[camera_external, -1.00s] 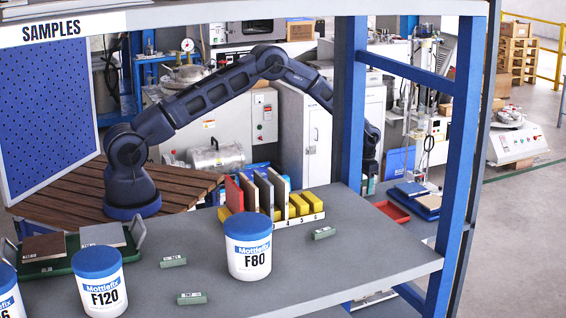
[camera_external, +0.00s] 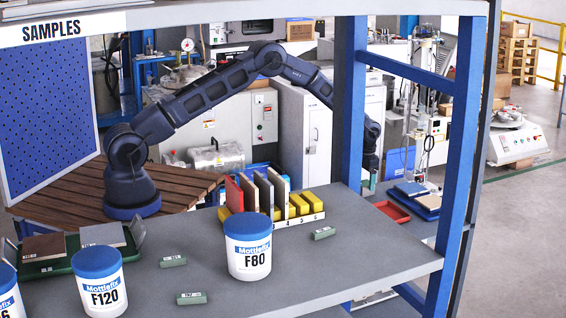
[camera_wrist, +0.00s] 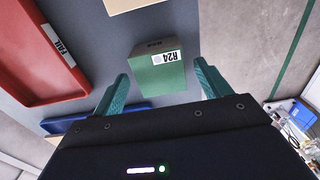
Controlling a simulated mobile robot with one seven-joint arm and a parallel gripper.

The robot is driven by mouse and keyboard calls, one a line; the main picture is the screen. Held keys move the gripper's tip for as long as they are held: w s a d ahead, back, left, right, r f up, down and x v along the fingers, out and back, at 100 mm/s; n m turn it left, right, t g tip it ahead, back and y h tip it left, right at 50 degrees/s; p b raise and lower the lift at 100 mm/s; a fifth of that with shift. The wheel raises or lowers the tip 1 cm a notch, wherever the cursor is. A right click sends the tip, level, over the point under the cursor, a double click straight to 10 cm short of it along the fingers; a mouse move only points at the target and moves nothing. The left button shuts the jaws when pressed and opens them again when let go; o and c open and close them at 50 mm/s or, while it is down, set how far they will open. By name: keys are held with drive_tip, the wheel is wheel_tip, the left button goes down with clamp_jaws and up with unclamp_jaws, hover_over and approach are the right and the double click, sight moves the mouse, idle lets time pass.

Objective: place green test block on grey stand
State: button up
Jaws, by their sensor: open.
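A green block (camera_wrist: 157,76) labelled R24 lies between the spread teal fingers of my gripper (camera_wrist: 159,80) in the wrist view. The fingers stand apart from its sides, with a gap on each side. In the external view my gripper (camera_external: 371,184) hangs low behind the blue post, mostly hidden, and the R24 block cannot be made out. I cannot pick out the grey stand with certainty in either view. Smaller green bars (camera_external: 173,261) lie on the front shelf.
A red tray (camera_wrist: 38,62) marked FAIL lies left of the block, with a blue tray (camera_wrist: 70,126) below it. The red tray (camera_external: 391,212) also shows by the blue upright (camera_external: 351,110). White tubs (camera_external: 248,262) and a yellow rack (camera_external: 290,212) stand on the front shelf.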

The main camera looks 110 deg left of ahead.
sight(365, 183)
wheel_tip(365, 183, up, 10)
idle(0.4)
drive_tip(key=shift+r, duration=0.1)
drive_tip(key=w+d+r+m+t, duration=0.1)
drive_tip(key=d+r+m, duration=0.1)
drive_tip(key=d+r, duration=1.7)
drive_tip(key=s+d+r+m+t+y, duration=0.1)
drive_tip(key=s+d+r, duration=0.3)
drive_tip(key=d+r, duration=0.45)
drive_tip(key=s+d+r+m, duration=0.1)
drive_tip(key=s+d+r, duration=0.4)
drive_tip(key=d, duration=0.6)
drive_tip(key=s+d+r+m+t, duration=0.1)
drive_tip(key=s+d+r+m, duration=0.35)
drive_tip(key=s+d, duration=1)
drive_tip(key=s+d+f, duration=0.1)
drive_tip(key=s+d, duration=0.3)
drive_tip(key=s, duration=0.5)
drive_tip(key=s+d+f+t+h, duration=0.1)
drive_tip(key=s+d+f, duration=0.1)
drive_tip(key=s+d, duration=0.3)
drive_tip(key=s, duration=0.3)
drive_tip(key=shift+s+t, duration=0.3)
drive_tip(key=shift+s, duration=0.1)
